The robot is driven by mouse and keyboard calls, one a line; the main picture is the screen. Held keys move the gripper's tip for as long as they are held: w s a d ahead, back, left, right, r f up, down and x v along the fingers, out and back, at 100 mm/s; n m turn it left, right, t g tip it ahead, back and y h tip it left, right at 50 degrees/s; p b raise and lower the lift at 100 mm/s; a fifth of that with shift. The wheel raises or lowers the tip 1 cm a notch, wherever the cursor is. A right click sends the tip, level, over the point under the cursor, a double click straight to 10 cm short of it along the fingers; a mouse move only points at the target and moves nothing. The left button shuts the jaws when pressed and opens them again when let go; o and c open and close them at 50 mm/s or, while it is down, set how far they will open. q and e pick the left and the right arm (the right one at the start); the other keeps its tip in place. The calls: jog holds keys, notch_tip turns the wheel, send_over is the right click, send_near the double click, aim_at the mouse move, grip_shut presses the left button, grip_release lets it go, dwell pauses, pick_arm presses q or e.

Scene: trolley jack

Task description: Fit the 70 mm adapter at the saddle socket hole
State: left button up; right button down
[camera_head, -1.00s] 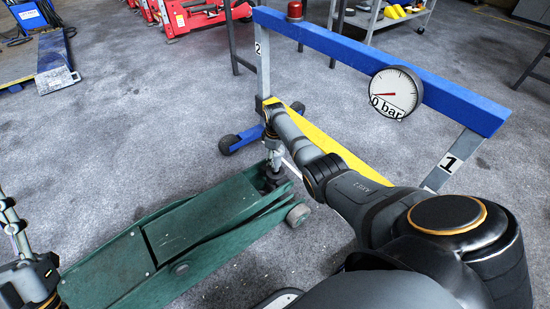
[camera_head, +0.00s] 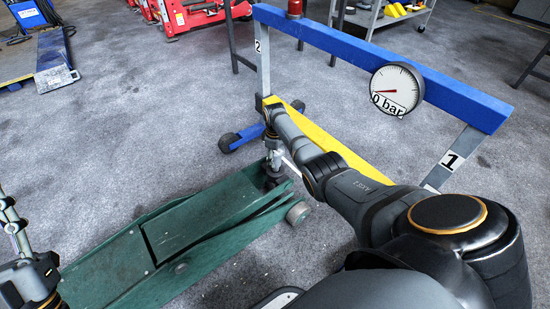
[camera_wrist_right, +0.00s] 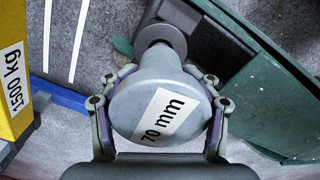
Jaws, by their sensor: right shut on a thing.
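The 70 mm adapter (camera_wrist_right: 135,95) is a grey round piece with a white "70 mm" label in the right wrist view. My right gripper (camera_wrist_right: 160,88) is shut around it, one finger on each side. In the head view my right gripper (camera_head: 272,149) points down over the saddle (camera_head: 271,180) at the end of the green trolley jack (camera_head: 185,230). A grey round part (camera_wrist_right: 160,38) shows just beyond the adapter in the wrist view. The socket hole is hidden, so I cannot tell whether the adapter is in it. My left gripper (camera_head: 10,222) is partly in view at the left edge.
A blue press frame (camera_head: 385,65) with a yellow beam (camera_head: 330,145) and a round gauge (camera_head: 396,89) reading about 0 bar stands behind the jack's saddle end. Its blue foot with a wheel (camera_head: 229,143) is close by. The floor left of the jack is clear.

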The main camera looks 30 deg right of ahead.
jog(key=shift+w+f+b, duration=0.1)
jog(key=shift+f+b, duration=1.45)
jog(key=shift+f, duration=0.25)
jog(key=shift+c, duration=1.8)
grip_release()
jog(key=shift+r, duration=0.1)
jog(key=shift+o, duration=0.7)
jog(key=shift+s+f, duration=0.2)
notch_tip(320, 180, up, 12)
jog(key=shift+w+r, duration=0.1)
jog(key=shift+r, duration=0.05)
